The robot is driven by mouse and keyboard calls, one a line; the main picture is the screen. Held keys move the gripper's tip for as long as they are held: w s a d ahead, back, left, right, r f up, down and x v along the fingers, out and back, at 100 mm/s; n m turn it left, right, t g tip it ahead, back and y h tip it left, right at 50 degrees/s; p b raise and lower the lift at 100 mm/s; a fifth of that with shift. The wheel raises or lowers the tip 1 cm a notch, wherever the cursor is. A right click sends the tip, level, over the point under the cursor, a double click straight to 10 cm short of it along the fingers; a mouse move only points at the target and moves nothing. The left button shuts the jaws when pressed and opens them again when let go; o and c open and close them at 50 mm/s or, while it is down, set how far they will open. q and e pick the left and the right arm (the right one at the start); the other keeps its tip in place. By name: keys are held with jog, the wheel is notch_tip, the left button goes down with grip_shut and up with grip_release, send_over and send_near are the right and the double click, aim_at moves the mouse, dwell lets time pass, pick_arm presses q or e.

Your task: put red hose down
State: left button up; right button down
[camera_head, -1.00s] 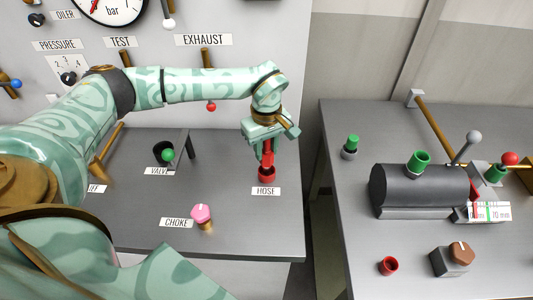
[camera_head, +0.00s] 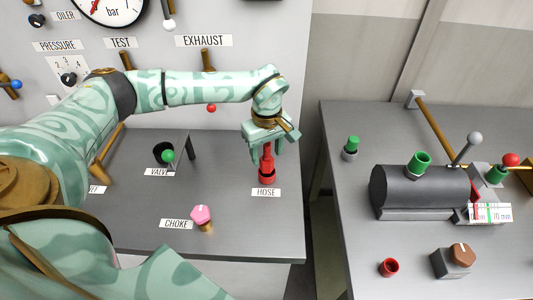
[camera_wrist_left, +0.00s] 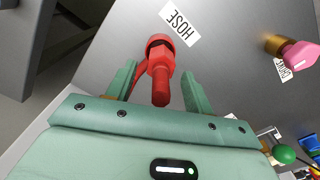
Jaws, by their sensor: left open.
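The red hose end (camera_head: 267,165) stands upright in its red holder on the grey left bench, just behind the HOSE label (camera_head: 266,192). My left gripper (camera_head: 267,150) is above it, pointing down, with its fingers apart around the top of the hose. In the left wrist view, the red hose end (camera_wrist_left: 160,80) lies between the two open green fingers, with a gap on each side. The HOSE label (camera_wrist_left: 180,23) shows beyond it. My right gripper is not in view.
A pink choke knob (camera_head: 201,214) and a green-tipped valve lever (camera_head: 168,156) stand on the same bench. A gap separates it from the right bench, which holds a dark cylinder (camera_head: 420,188), a red cup (camera_head: 389,267) and a green-capped fitting (camera_head: 352,146).

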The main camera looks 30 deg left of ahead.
pick_arm(q)
notch_tip(320, 180, up, 11)
jog(key=shift+f+p, duration=0.1)
jog(key=shift+p, duration=0.6)
